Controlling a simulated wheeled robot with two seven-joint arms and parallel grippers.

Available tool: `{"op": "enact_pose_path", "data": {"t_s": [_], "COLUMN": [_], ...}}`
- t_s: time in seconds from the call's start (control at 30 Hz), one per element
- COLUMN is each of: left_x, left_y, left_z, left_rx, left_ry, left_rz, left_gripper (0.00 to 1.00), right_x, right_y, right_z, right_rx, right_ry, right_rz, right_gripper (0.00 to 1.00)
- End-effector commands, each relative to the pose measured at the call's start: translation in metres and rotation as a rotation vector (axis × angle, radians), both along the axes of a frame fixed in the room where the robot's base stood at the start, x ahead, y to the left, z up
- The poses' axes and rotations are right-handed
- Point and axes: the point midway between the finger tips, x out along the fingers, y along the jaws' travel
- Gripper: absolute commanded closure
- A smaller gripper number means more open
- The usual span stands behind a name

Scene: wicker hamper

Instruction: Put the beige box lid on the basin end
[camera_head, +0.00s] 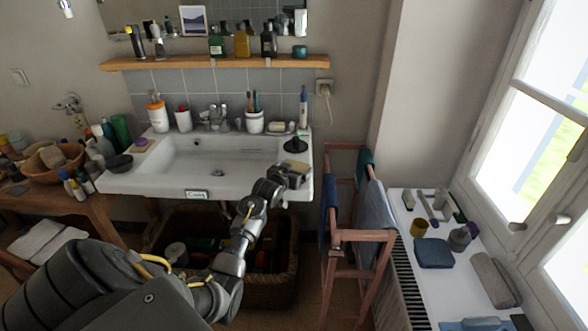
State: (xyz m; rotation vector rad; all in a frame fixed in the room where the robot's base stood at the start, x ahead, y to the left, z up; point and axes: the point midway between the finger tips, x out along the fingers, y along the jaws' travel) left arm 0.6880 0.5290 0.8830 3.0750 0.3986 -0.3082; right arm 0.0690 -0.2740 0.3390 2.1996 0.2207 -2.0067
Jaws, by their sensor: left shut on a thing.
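The beige box lid (296,164) is a small flat piece at the front of the basin's right end. My left gripper (290,174) is shut on it, reaching up from below with my arm across the front of the basin. The gripper covers part of the lid. I cannot tell whether the lid touches the ceramic or is held just above it. The white basin (150,181) is wide, with a flat end at the right. My right gripper is not in view.
On the basin's right end stand a dark round item (296,145), a soap dish (277,127) and a toothbrush cup (255,122). A wicker hamper (285,290) with things in it is below. A wooden towel rack (360,236) stands close on the right.

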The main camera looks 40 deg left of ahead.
Motion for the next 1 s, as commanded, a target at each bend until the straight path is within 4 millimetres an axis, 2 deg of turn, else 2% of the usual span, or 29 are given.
{"op": "enact_pose_path", "data": {"t_s": [0.03,0.1,0.4,0.47,0.57,0.9,1.0], "left_x": [0.000,0.000,0.000,-0.005,-0.020,-0.086,-0.099], "left_y": [0.000,0.000,0.000,-0.001,-0.005,-0.022,-0.026], "left_z": [-0.001,-0.001,0.005,0.004,0.006,0.020,0.023], "left_rx": [0.000,0.000,0.000,0.001,0.001,0.001,0.001], "left_ry": [0.000,0.000,-0.001,0.000,0.001,0.000,0.001], "left_rz": [0.000,0.000,0.000,0.000,-0.001,0.000,-0.001], "left_gripper": [0.08,0.00,0.00,0.00,0.00,0.00,0.00], "right_x": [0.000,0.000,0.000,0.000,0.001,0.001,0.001], "right_y": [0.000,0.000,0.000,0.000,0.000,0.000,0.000], "right_z": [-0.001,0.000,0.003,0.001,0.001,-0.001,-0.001], "right_rx": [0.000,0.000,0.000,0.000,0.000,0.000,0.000], "right_ry": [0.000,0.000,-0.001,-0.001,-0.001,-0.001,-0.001], "right_rz": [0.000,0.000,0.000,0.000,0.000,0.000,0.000], "right_gripper": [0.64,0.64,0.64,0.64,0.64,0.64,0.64]}}
